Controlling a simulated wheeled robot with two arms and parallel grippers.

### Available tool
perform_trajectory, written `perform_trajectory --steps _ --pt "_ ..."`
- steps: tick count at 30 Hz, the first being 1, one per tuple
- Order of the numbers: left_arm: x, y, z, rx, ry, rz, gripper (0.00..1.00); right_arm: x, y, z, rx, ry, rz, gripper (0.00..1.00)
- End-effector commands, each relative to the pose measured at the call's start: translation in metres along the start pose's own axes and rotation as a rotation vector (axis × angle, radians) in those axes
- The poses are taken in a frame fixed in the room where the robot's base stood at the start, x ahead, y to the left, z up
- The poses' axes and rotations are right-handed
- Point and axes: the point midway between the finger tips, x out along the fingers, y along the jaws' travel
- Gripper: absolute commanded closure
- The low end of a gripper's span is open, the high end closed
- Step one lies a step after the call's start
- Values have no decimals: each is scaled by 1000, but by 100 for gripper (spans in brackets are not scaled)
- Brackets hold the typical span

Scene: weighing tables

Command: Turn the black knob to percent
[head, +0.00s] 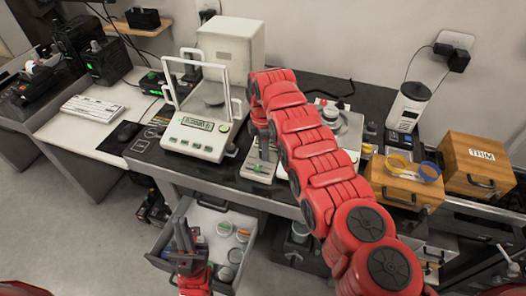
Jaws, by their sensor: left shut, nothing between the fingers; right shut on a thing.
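My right arm reaches over the table from the lower right and bends down. My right gripper (264,148) points down at a small grey device (257,173) beside the white balance. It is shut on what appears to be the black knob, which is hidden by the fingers. The knob's markings and the percent setting are too small or covered to read. A green spot shows on the device's front part.
A white balance (195,138) with a green-lit display and a clear draft shield stands left of the device. An open drawer (170,262) with jars juts out below. A keyboard (92,108) lies left.

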Motion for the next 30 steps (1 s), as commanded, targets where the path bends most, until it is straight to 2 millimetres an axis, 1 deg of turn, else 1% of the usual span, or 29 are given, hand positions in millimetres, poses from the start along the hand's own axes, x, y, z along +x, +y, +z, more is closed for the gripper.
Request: perform_trajectory --steps 1,15,30 --pt "-7 0 1 0 0 0 100 3 0 1 43 0 0 100" --pt "-35 2 6 0 0 0 100 3 2 0 488 1 2 100" --pt "-55 3 9 0 0 0 100 1 3 1 963 2 2 100"
